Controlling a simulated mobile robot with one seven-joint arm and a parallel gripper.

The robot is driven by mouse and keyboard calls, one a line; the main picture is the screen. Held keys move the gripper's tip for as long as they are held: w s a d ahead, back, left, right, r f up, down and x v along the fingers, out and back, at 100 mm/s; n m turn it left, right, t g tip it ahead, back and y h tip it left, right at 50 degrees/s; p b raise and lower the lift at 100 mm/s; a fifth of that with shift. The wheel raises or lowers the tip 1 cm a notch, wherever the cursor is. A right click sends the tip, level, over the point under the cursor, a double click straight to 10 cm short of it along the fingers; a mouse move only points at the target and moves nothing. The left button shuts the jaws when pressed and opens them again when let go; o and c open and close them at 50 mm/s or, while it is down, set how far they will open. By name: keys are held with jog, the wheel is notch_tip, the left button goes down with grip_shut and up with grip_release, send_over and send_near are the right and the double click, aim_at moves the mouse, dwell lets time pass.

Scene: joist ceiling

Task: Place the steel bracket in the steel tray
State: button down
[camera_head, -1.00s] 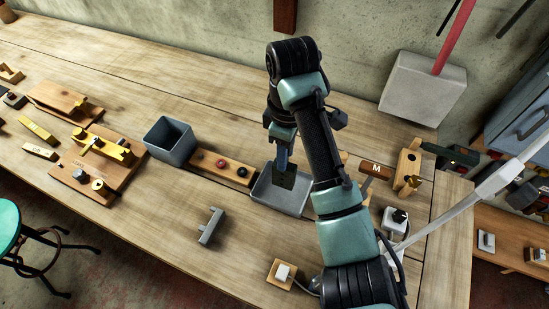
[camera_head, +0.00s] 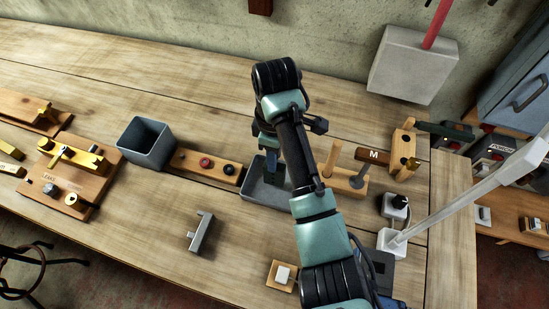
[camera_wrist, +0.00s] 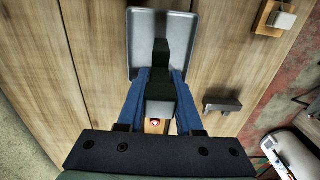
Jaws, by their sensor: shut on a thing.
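The steel tray (camera_head: 264,196) is a shallow grey open tray on the bench, partly behind my arm in the head view. It also shows in the wrist view (camera_wrist: 142,25). My gripper (camera_wrist: 160,80) is shut on a dark, bracket-shaped piece, which I take as the steel bracket (camera_wrist: 178,55). In the wrist view the bracket overlaps the tray's inside. In the head view my gripper (camera_head: 272,168) points down over the tray, and the bracket is mostly hidden. I cannot tell whether it touches the tray floor.
A grey two-pronged metal piece (camera_head: 201,233) lies on the bench in front of the tray. A grey bin (camera_head: 147,143) and a wooden button block (camera_head: 205,165) stand left. A wooden block with a hammer-like tool (camera_head: 345,178) is close right.

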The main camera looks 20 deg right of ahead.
jog(key=shift+f, duration=0.8)
jog(key=shift+f, duration=0.15)
jog(key=c, duration=0.6)
grip_release()
jog(key=shift+r, duration=0.6)
notch_tip(320, 180, up, 11)
jog(key=p, duration=0.5)
jog(key=shift+r, duration=0.1)
